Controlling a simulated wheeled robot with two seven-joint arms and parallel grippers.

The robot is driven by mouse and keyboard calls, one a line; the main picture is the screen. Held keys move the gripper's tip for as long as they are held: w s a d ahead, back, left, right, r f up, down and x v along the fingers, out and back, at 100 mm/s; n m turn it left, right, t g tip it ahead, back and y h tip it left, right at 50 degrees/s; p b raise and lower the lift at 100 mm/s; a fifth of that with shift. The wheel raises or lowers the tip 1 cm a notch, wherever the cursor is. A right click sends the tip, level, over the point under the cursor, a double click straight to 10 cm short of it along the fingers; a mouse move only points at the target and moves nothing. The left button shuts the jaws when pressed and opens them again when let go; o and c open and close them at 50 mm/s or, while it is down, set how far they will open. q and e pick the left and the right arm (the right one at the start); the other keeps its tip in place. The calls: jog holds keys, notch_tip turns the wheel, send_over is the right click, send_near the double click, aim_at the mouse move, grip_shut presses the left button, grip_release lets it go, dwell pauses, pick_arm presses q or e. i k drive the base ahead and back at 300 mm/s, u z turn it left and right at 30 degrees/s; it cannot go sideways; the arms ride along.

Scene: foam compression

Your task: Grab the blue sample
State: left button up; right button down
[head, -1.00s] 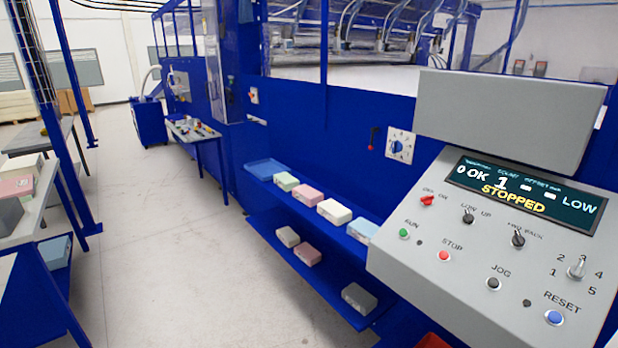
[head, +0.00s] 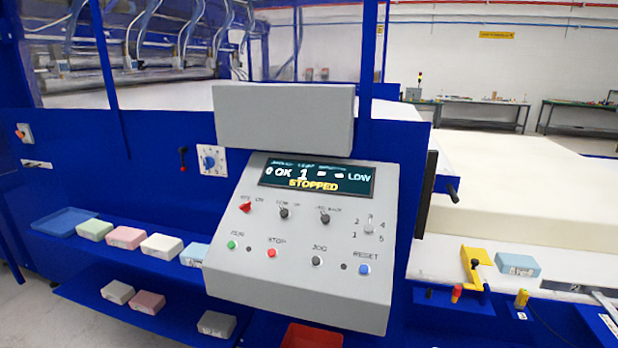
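Two light-blue foam blocks show in the head view. One blue block (head: 194,255) is on the upper blue shelf, at the right end of a row, with its right side partly hidden by the control panel. The other blue block (head: 517,264) has dark marks on its front and lies on the pale surface at the right, beside a yellow fixture. I cannot tell which one is the blue sample. Neither of my grippers is in view.
The grey control panel (head: 305,230) reads STOPPED and juts out at the centre. Green (head: 95,229), pink (head: 125,237) and cream (head: 161,245) blocks share the upper shelf. Several blocks lie on the lower shelf (head: 85,290). A red bin (head: 315,336) is below the panel.

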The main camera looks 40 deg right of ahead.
aim_at(527, 265)
jog(key=z, duration=2.65)
jog(key=k, duration=0.65)
jog(key=z, duration=0.65)
jog(key=i, duration=0.8)
jog(key=z, duration=1.05)
jog(key=i, duration=2.95)
jog(key=u, duration=1.4)
jog(key=i, duration=0.85)
jog(key=u, duration=1)
